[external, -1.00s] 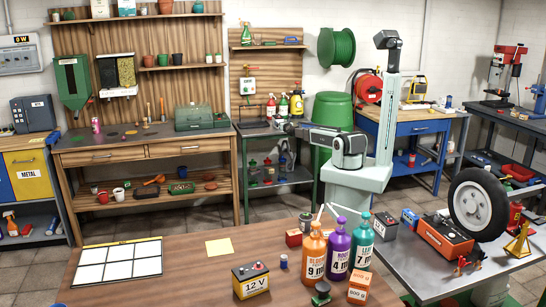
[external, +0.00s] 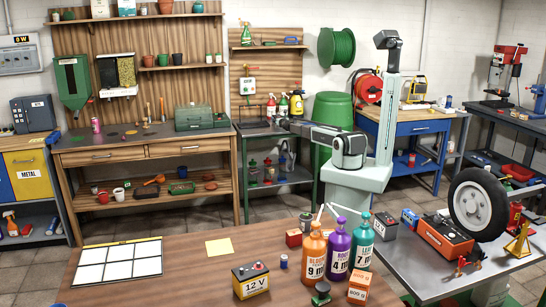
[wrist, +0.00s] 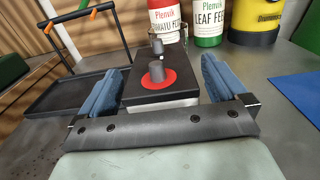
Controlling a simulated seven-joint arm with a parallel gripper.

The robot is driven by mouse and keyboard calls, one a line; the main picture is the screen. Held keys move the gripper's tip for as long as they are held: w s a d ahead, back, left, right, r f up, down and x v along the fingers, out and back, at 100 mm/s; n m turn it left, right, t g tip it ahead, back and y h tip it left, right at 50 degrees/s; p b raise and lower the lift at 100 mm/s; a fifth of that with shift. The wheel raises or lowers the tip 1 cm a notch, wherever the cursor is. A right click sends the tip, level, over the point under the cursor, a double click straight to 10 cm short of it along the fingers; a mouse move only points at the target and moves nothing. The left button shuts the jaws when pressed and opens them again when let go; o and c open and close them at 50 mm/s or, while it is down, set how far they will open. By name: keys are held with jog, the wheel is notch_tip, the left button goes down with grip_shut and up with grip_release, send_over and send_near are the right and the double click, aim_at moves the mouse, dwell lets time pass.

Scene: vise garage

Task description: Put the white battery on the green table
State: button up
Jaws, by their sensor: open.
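The white battery (wrist: 160,88) shows in the wrist view as a box with a black top, a pale lower side, two dark posts and a red ring around the nearer post. My gripper (wrist: 167,88) is open, with one blue finger on each side of it. The battery stands on a dark grey top (wrist: 272,78); in the external view this seems to be the back bench with green legs (external: 239,185). There my gripper (external: 280,123) is small, and the battery cannot be made out.
Behind the battery stand a red-labelled bottle (wrist: 167,20), a green bottle (wrist: 209,22) and a yellow container (wrist: 254,22).

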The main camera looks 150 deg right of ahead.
jog(key=x, duration=0.2)
jog(key=shift+s+d, duration=0.2)
jog(key=shift+s, duration=0.05)
grip_shut()
dwell(0.8)
